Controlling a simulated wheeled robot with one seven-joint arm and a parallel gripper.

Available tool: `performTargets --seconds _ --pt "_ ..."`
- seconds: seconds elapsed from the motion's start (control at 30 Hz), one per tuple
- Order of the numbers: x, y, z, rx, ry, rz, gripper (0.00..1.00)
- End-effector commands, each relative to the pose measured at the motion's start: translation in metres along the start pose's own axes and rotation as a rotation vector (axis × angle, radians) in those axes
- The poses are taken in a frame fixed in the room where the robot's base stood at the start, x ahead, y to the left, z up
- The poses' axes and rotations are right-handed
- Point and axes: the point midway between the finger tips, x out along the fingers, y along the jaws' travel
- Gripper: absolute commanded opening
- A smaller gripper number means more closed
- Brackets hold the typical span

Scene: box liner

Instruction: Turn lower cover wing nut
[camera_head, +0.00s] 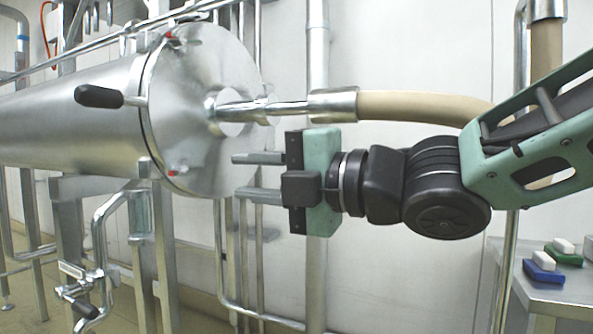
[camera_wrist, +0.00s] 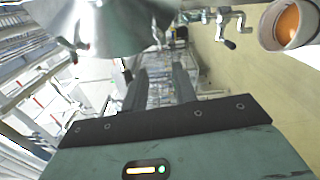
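The steel vessel (camera_head: 70,125) lies on its side, closed by a round cover (camera_head: 205,150). The lower cover wing nut (camera_head: 173,172), small with a red mark, sits at the cover's lower rim in the head view. A similar upper one (camera_head: 172,37) is at the top rim. My gripper (camera_head: 238,177) is right of the cover with its fingers pointing left, apart and with nothing seen between them. The wing nut is left of the fingertips, with a gap between.
A pipe and beige hose (camera_head: 410,105) run from the cover centre just above my gripper. Vertical pipes stand behind it. A black-handled valve (camera_head: 85,308) is at lower left. A side table (camera_head: 560,290) with coloured blocks stands at lower right.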

Motion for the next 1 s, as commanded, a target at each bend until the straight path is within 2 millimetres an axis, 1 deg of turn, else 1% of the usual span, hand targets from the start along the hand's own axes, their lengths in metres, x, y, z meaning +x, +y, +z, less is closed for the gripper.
performTargets --seconds 0.03,0.1,0.2,0.3,0.47,0.77,0.87,0.97,1.0 --pt "-0.012 0.002 0.001 -0.002 -0.003 0.000 0.28" --pt "-0.025 0.002 0.000 -0.002 -0.002 0.000 0.28" --pt "-0.040 0.002 0.001 -0.001 -0.002 0.000 0.28" --pt "-0.051 0.001 0.000 -0.002 0.000 0.001 0.28" --pt "-0.057 0.000 0.000 0.000 0.000 0.000 0.28" --pt "-0.057 -0.001 0.000 0.002 -0.001 -0.001 0.28" --pt "-0.057 -0.012 0.006 0.067 -0.047 -0.038 0.28" --pt "-0.060 -0.044 0.019 0.239 -0.166 -0.130 0.28" --pt "-0.064 -0.062 0.025 0.336 -0.234 -0.181 0.28"
